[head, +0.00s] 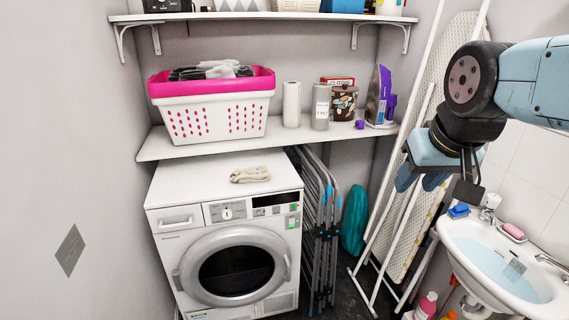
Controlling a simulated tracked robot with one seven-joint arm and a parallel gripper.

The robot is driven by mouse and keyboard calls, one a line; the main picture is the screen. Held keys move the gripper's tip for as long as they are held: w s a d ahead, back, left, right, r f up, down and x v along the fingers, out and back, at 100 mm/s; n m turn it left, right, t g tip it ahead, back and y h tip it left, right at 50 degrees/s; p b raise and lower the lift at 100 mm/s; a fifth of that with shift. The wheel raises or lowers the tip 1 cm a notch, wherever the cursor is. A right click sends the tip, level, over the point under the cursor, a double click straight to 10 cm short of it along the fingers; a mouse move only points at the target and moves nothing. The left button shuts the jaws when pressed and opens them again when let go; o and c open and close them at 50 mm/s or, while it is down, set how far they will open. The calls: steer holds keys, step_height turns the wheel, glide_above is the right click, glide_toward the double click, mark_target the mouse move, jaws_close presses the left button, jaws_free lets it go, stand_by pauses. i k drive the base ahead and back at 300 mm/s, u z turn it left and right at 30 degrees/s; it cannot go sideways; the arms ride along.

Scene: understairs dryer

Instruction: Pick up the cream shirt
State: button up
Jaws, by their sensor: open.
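A small folded cream cloth, which fits the cream shirt (250,174), lies on top of the white dryer (165,188), near the middle of its top. My gripper (419,183) hangs at the right of the head view, well to the right of the dryer and in front of the ironing board.
A shelf (155,147) above the dryer holds a pink and white laundry basket (212,108), a paper roll (291,105), tins and a purple iron (379,97). A folded drying rack (318,235) stands beside the dryer. A sink (465,235) and ironing board (447,110) are at right.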

mark_target(257, 173)
steer(key=z, duration=0.2)
steer(key=i, duration=1.25)
steer(key=u, duration=0.75)
